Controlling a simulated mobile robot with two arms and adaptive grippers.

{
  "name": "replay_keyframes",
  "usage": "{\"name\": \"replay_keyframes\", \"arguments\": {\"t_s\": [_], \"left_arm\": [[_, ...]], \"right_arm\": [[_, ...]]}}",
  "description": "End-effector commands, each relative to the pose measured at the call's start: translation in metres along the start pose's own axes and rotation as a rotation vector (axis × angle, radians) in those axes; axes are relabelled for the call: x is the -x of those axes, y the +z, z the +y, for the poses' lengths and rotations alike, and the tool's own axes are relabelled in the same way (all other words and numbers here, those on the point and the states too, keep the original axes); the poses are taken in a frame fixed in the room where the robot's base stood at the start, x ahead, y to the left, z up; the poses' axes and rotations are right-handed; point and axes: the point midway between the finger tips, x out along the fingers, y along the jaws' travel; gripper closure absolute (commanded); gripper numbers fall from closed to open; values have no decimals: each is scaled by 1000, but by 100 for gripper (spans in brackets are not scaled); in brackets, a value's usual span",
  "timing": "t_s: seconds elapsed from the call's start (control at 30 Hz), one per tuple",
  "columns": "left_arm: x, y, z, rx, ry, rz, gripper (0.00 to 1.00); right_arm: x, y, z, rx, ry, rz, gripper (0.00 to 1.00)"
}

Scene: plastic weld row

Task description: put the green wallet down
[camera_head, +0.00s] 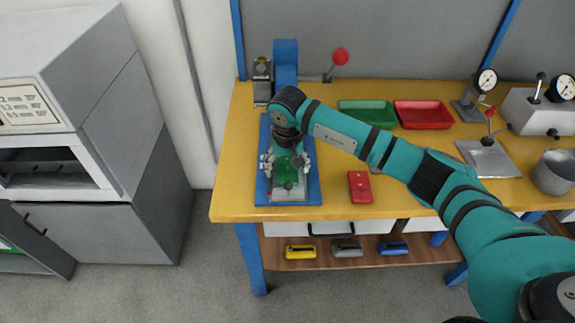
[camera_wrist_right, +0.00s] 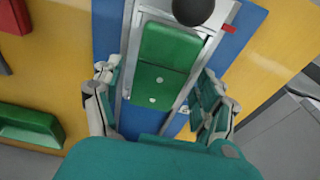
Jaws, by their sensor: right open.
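The green wallet (camera_head: 284,166) lies on the metal bed of the blue-based press (camera_head: 262,185) at the left end of the bench. In the right wrist view the green wallet (camera_wrist_right: 165,60) lies flat on the bed, with pale dots on its near half. My right gripper (camera_head: 286,164) is over it, its fingers open on either side. In the wrist view the right gripper (camera_wrist_right: 158,80) shows a gap between each fingertip and the wallet. The arm hides part of the wallet from the head camera. My left gripper is not in view.
A red wallet (camera_head: 360,187) lies on the yellow bench (camera_head: 330,205) right of the press. A green tray (camera_head: 367,112) and a red tray (camera_head: 423,114) stand behind. The press has a red-knobbed lever (camera_head: 340,57). A grey cabinet (camera_head: 90,130) stands left.

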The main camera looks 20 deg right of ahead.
Motion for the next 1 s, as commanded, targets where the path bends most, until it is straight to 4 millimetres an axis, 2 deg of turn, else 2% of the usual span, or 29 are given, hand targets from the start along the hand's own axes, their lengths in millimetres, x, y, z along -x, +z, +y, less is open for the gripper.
{"name": "replay_keyframes", "arguments": {"t_s": [0.13,0.23,0.5,0.7,0.83,1.0], "left_arm": [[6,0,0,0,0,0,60],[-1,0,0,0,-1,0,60],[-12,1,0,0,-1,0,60],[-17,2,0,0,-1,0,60],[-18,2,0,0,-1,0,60],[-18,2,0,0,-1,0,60]], "right_arm": [[6,-1,0,-1,-1,-1,25],[17,-2,0,0,-2,4,25],[75,-2,0,0,-1,6,25],[109,-1,0,-1,0,3,25],[120,-1,0,0,1,1,25],[123,0,0,0,0,0,25]]}}
